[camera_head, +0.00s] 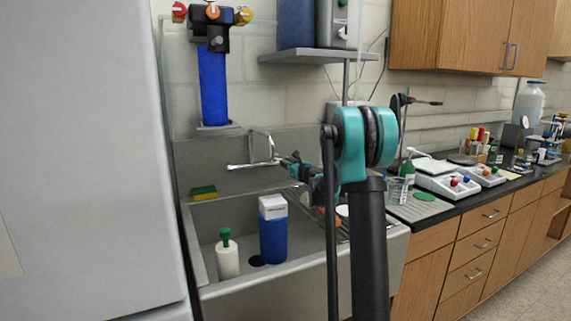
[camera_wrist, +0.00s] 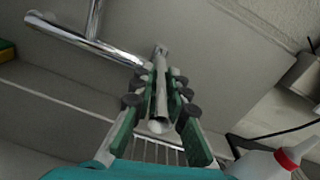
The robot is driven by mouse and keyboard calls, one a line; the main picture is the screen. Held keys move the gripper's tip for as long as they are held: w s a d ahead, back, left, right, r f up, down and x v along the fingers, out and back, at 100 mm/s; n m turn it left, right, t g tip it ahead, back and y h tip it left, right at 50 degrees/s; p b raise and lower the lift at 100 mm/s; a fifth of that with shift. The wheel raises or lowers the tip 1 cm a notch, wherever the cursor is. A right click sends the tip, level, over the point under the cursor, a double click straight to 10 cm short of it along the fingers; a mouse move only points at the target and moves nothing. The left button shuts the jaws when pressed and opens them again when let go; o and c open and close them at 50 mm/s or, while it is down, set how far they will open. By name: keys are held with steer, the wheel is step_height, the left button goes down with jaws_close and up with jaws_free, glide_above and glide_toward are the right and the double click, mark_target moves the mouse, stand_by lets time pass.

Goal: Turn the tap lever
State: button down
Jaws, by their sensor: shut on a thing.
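The chrome tap (camera_head: 262,150) is on the wall above the sink; its spout points left. In the wrist view its chrome pipe (camera_wrist: 85,40) runs from the upper left. The tap lever (camera_wrist: 160,90) is a chrome bar lying between the fingers of my gripper (camera_wrist: 160,88), which is shut on it. In the head view my gripper (camera_head: 284,162) is small at the right side of the tap, and the lever is hard to make out there.
The grey sink (camera_head: 194,250) holds a white bottle (camera_head: 228,260) and a blue container (camera_head: 272,238). A yellow-green sponge (camera_head: 204,192) sits on its back ledge. A green bottle (camera_head: 407,172) and a beaker (camera_head: 396,190) stand to the right of my arm.

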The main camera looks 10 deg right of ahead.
steer(key=w+d+n+g+y, duration=0.3)
steer(key=d+n+g+y, duration=0.2)
steer(key=y, duration=0.3)
steer(key=shift+w+n+g, duration=0.4)
steer(key=shift+n+g, duration=0.3)
steer(key=shift+n, duration=0.2)
steer(key=shift+y, duration=0.3)
steer(key=c, duration=1.5)
jaws_free()
steer(key=v, duration=1.2)
steer(key=shift+r, duration=0.1)
